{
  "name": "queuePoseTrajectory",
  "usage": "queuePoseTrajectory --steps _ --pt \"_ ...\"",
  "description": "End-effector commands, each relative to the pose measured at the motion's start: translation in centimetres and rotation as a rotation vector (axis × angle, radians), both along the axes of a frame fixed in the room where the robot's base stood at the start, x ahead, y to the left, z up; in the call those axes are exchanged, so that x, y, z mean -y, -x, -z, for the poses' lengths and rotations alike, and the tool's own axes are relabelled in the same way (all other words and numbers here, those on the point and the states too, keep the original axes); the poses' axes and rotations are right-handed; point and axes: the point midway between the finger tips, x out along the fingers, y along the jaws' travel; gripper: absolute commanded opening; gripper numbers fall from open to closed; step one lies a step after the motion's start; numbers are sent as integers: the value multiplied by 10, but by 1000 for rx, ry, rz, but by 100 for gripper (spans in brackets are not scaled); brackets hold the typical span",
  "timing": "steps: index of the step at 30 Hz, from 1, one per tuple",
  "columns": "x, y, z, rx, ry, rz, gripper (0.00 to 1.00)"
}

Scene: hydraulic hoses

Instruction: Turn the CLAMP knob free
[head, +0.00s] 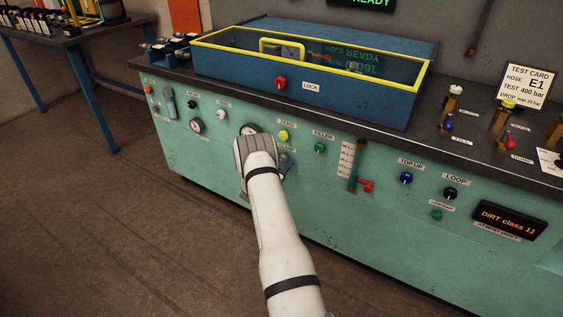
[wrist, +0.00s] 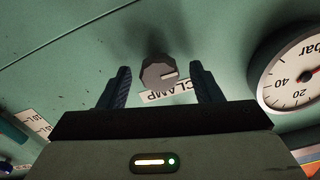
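The CLAMP knob (wrist: 158,71) is a small grey faceted knob with a pale pointer line, on the green panel in the wrist view. The pointer line points right in that view. Its CLAMP label (wrist: 172,91) shows upside down just beside it. My gripper (wrist: 160,78) is open, one dark finger on each side of the knob, with a visible gap on both sides. The knob sits near the level of the fingertips; I cannot tell the depth between them. In the head view my gripper (head: 258,150) is at the panel and hides much of the knob's area.
A pressure gauge (wrist: 297,75) is close at the right in the wrist view. In the head view a yellow ZERO knob (head: 284,135) and a green FILLER knob (head: 319,147) stand near my gripper. Above is the blue test box (head: 225,65) with its red LOCK knob (head: 281,83).

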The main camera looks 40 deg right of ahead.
Motion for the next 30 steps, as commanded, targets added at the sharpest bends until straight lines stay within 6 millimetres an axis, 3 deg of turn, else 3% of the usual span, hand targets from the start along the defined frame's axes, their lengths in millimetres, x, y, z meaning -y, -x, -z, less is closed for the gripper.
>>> queuePoseTrajectory --steps 16,30 --pt "0 0 0 0 0 -1 14" --pt "0 -2 1 -113 49 -1 14"
